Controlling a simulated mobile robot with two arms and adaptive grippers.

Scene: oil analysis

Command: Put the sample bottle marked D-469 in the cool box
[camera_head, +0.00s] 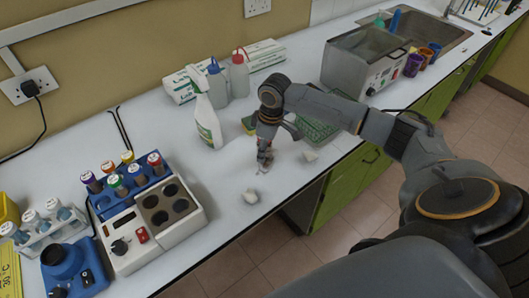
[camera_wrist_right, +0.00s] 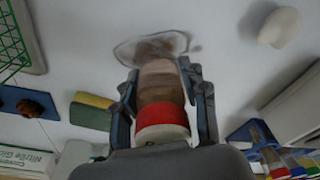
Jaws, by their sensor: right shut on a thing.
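My right gripper (camera_head: 264,148) reaches down to the white bench near its front edge. In the right wrist view, its two fingers (camera_wrist_right: 161,90) are shut on a small bottle (camera_wrist_right: 160,92) with brown contents and a red and white cap (camera_wrist_right: 161,122). The bottle's marking cannot be read, and in the head view the fingers mostly hide it. Several sample bottles with coloured caps (camera_head: 154,158) stand in a blue rack left of the gripper. I cannot make out a cool box. My left gripper is not in view.
A clear, brownish wet patch (camera_wrist_right: 150,48) lies by the held bottle. A spray bottle (camera_head: 207,122), sponge (camera_head: 249,124) and green wire rack (camera_head: 318,130) stand around. A heating block (camera_head: 136,258) is at left, a grey bath (camera_head: 358,85) behind.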

